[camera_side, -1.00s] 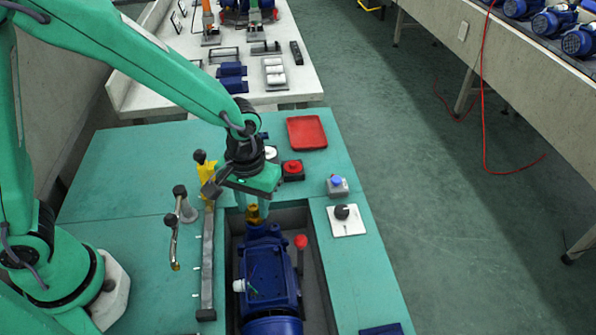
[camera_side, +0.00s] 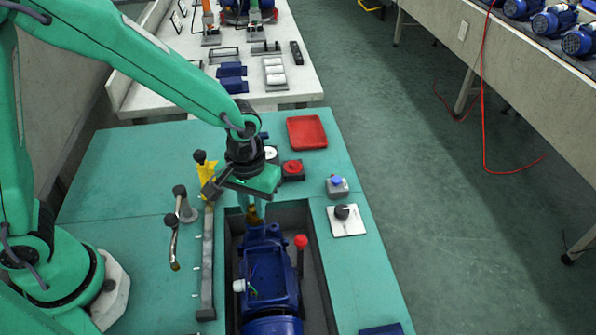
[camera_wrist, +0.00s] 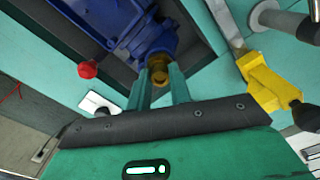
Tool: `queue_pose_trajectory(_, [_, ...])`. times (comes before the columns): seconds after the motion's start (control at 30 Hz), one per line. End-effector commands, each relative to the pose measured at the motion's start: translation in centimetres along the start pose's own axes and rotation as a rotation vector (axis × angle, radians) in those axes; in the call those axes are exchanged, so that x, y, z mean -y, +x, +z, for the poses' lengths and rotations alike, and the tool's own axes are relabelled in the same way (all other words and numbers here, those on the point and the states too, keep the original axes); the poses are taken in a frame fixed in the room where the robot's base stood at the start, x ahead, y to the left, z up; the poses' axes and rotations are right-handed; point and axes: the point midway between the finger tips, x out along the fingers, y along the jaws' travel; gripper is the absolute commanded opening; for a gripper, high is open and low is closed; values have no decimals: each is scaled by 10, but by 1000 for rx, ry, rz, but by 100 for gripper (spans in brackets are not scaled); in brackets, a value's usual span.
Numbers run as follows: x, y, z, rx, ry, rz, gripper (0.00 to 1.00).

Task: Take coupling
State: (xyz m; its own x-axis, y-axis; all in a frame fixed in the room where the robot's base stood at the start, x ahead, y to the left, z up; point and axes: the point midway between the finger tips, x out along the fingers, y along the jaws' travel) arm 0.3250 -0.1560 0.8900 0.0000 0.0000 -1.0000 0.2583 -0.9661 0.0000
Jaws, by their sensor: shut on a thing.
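The coupling (camera_side: 254,215) is a small brass-coloured piece at the far end of the blue pump unit (camera_side: 268,270), which lies in a recess of the green bench. In the wrist view the coupling (camera_wrist: 159,73) sits between the two green fingers of my gripper (camera_wrist: 160,80). The fingers are shut on it, one on each side. In the side view my gripper (camera_side: 253,206) points down at the pump's end and partly hides the coupling. I cannot tell whether the coupling still touches the pump.
A red-knobbed lever (camera_side: 301,241) stands beside the pump. A yellow clamp (camera_side: 207,170) and a metal bar (camera_side: 208,260) are left of the recess. A white plate with a black dial (camera_side: 348,221), a blue-button box (camera_side: 337,186) and a red tray (camera_side: 307,132) are on the bench.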

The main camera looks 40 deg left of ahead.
Motion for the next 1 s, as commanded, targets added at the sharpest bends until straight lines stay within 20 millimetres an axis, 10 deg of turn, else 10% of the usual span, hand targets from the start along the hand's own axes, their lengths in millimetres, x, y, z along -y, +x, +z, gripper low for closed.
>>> queue_pose_trajectory(1.0, [0,-12,0,-1,0,1,4])
